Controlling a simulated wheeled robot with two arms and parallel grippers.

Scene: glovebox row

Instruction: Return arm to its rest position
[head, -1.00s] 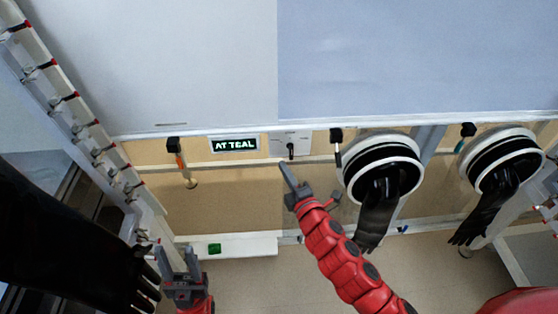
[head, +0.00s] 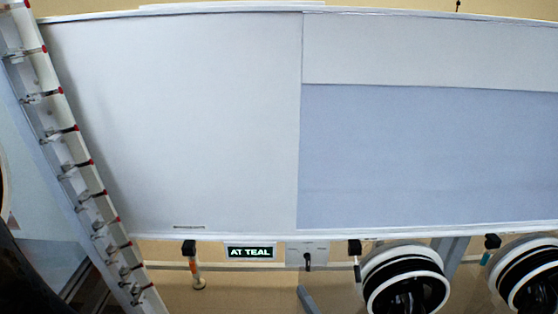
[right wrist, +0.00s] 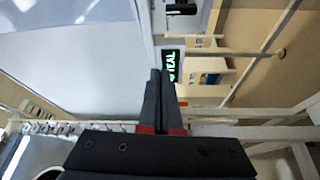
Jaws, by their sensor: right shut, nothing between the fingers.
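My right gripper (head: 306,298) shows only as a grey finger tip at the bottom edge of the head view, below the small switch panel (head: 307,251) and apart from it in the picture. The rest of my right arm is below the frame. In the right wrist view the two dark fingers (right wrist: 160,78) lie together, shut, with nothing between them. My left gripper is out of view.
Two round glove ports (head: 372,293) with black gloves stand at the lower right. A slanted rail (head: 72,140) with red-tipped fittings runs down the left. A dark shape (head: 22,280) fills the lower left corner.

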